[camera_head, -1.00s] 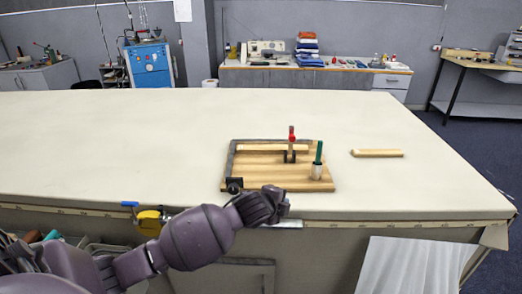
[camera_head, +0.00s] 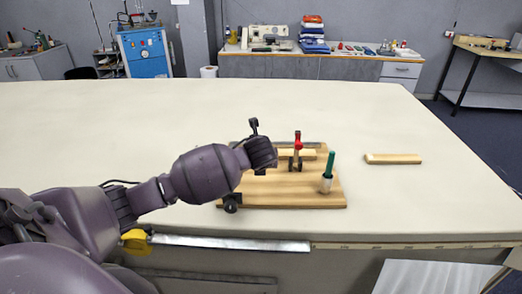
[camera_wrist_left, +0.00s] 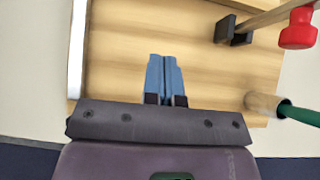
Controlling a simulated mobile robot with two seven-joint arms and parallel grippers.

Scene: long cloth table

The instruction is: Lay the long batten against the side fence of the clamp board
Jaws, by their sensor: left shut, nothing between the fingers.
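The clamp board (camera_head: 285,190) is a wooden board near the table's front edge, with grey strips at its edges. A pale batten (camera_head: 297,154) lies along its back; my arm hides its left part. A second pale batten (camera_head: 393,159) lies loose on the cloth to the right. My left gripper (camera_head: 254,125) is above the board's left part, hiding some of it. In the left wrist view, its blue fingers (camera_wrist_left: 166,77) are together and empty over bare wood. A pale side strip (camera_wrist_left: 77,50), apparently the side fence, runs left of them. My right gripper is not in view.
A small black fitting (camera_head: 232,202) sits at the front left corner. The cloth table (camera_head: 110,130) is clear to the left and behind.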

